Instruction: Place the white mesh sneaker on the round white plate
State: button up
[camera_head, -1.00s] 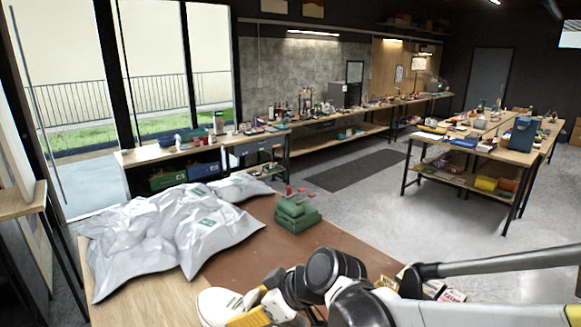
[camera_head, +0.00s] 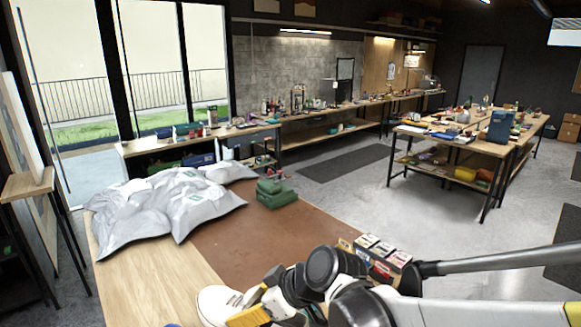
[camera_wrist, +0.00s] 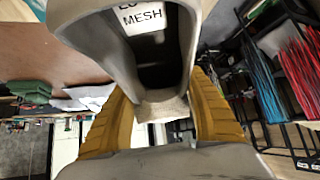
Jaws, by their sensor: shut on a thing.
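The white mesh sneaker (camera_head: 213,303) is in my gripper at the bottom of the head view, above the near part of the wooden table. In the wrist view the sneaker (camera_wrist: 158,104) fills the upper middle, and a label reading "MESH" shows inside it. My gripper (camera_wrist: 160,112) has its yellow fingers shut on the sneaker's end, one on each side. In the head view my gripper (camera_head: 250,308) is partly cut off by the bottom edge. The round white plate is not seen in either view.
Small boxes (camera_head: 380,255) sit at the right edge, beside my arm. A brown mat (camera_head: 260,240) is largely clear. A rack of blue and red strands (camera_wrist: 280,75) shows in the wrist view.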

jog(key=w+d+f+m+t+h, duration=0.2)
jog(key=d+f+m+h, duration=0.15)
jog(key=d, duration=0.55)
jog(key=w+d+f+m+t+h, duration=0.15)
jog(key=d+m, duration=0.35)
jog(key=d, duration=0.5)
jog(key=w+d+f+m+t+h, duration=0.2)
jog(key=w+d+f+m+h, duration=0.15)
jog(key=d, duration=0.55)
notch_tip(320, 180, down, 17)
jog(key=b, duration=1.8)
jog(key=shift+s+m, duration=0.15)
jog(key=shift+m, duration=0.15)
jog(key=shift+a+g+y, duration=0.2)
jog(key=shift+g+y, duration=0.05)
